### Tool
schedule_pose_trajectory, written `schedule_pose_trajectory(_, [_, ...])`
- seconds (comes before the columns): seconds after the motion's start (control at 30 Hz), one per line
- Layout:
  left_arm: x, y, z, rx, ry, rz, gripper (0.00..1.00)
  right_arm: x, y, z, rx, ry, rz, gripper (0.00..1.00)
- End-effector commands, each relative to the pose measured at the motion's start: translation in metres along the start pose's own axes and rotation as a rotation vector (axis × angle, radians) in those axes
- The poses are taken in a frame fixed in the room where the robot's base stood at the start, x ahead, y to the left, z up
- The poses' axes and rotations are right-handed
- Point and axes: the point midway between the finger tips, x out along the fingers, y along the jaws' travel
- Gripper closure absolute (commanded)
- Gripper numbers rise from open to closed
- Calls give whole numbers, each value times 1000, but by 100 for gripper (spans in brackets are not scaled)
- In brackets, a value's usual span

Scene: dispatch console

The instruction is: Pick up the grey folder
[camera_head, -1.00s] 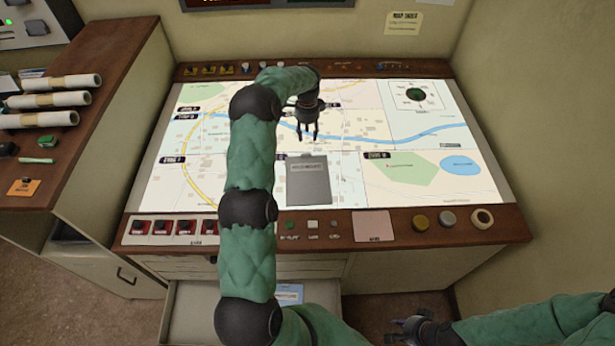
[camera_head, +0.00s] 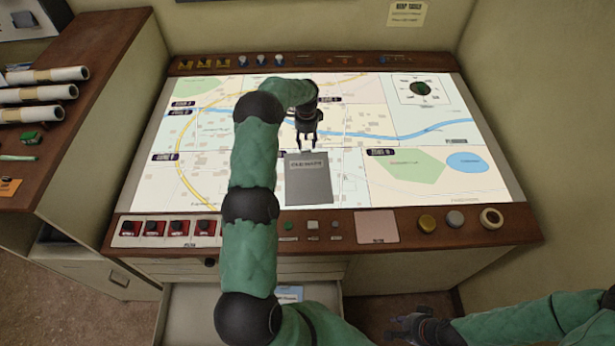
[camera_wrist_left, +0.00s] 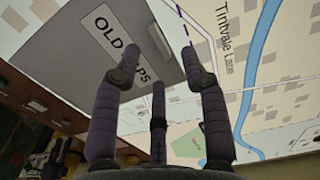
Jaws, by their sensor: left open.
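The grey folder (camera_head: 308,182), with a light label reading "OLD MAPS", lies flat on the lit map table (camera_head: 430,135). My left gripper (camera_head: 307,147) is open and empty at the folder's far edge in the head view. In the left wrist view the folder (camera_wrist_left: 82,58) fills the upper left, and the fingers of my left gripper (camera_wrist_left: 160,62) spread near its edge. I cannot tell if a finger touches it. My right gripper (camera_head: 405,327) is low at the front right, away from the folder; its fingers are too small and dark to read.
Red switches (camera_head: 166,228) and several knobs (camera_head: 455,219) line the console's front ledge. A pink sheet (camera_head: 377,227) lies there too. An open drawer (camera_head: 190,310) is below. Rolled maps (camera_head: 42,93) lie on the left cabinet. The map right of the folder is clear.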

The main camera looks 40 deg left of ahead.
Motion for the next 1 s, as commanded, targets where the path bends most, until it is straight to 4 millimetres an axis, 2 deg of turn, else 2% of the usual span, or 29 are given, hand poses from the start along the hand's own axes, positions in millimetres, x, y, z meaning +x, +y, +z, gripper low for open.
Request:
schedule_pose_trajectory(0.3, [42, 2, 2, -1, 0, 2, 56, 1, 0, 0, 0, 0, 0, 71])
schedule_pose_trajectory(0.63, [48, 2, 2, -1, 0, 1, 56, 1, 0, 0, 0, 0, 0, 71])
schedule_pose_trajectory(0.67, [48, 2, 2, -1, 0, 1, 62, 1, 0, 0, 0, 0, 0, 71])
schedule_pose_trajectory(0.8, [48, 2, 2, 0, 0, 1, 100, 1, 0, 0, 0, 0, 0, 71])
schedule_pose_trajectory(1.0, [48, 1, 2, -1, 0, 1, 100, 1, 0, 0, 0, 0, 0, 71])
